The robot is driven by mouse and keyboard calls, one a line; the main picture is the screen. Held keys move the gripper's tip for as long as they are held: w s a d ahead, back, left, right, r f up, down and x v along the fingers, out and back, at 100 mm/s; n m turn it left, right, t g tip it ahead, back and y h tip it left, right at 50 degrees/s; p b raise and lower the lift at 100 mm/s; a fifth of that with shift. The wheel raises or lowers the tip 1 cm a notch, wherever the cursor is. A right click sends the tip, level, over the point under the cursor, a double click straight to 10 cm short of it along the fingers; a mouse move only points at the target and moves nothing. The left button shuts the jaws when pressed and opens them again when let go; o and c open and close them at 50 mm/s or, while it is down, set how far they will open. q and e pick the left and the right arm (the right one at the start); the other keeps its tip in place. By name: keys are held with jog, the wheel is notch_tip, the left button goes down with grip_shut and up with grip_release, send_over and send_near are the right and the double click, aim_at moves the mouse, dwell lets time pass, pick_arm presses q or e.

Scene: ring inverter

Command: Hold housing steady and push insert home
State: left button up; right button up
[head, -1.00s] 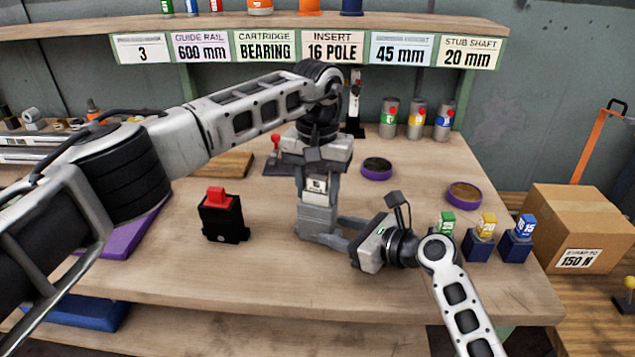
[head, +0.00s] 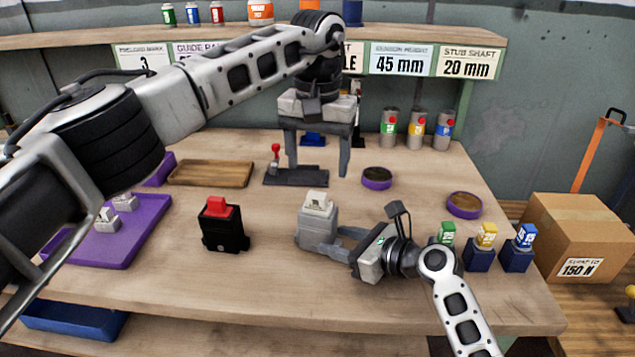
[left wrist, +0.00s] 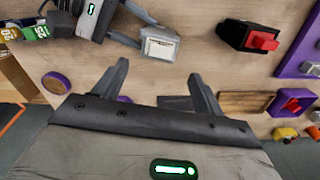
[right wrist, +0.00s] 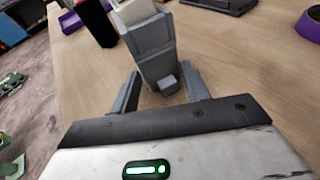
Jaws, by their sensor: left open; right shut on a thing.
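The grey housing (head: 318,232) stands upright near the middle of the table. The pale insert (head: 317,204) sits in its top, with its upper part standing out above the rim; how deep it is seated is hidden. My right gripper (head: 345,240) is shut on the housing's lower part from the right, with a finger on each side in the right wrist view (right wrist: 162,88). My left gripper (head: 317,168) is open and empty, fingers down, above and behind the housing and apart from it. The housing and insert (left wrist: 158,48) also show beyond its fingers in the left wrist view.
A black block with a red top (head: 222,225) stands left of the housing. A purple tray (head: 128,243) with pale parts lies further left. Purple-rimmed discs (head: 377,178) and small blue stands (head: 478,257) are to the right. The front table strip is clear.

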aim_at(317, 194)
pick_arm(q)
jog(key=shift+r, duration=1.8)
jog(key=shift+f, duration=0.1)
jog(key=c, duration=1)
jog(key=shift+s+f+n+t, duration=0.1)
jog(key=shift+s+n+t, duration=0.05)
jog(key=shift+n+t, duration=0.2)
jog(key=c, duration=0.5)
jog(key=shift+s+f+n+t+y, duration=0.35)
jog(key=shift+s+n+t, duration=0.15)
jog(key=shift+n, duration=0.35)
grip_shut()
jog(key=shift+s+f+n+t, duration=0.1)
jog(key=shift+f+n+t, duration=0.4)
jog(key=shift+f, duration=1.15)
jog(key=shift+s+f+n+t, duration=0.1)
jog(key=shift+f+n+t, duration=0.35)
jog(key=shift+f, duration=1.2)
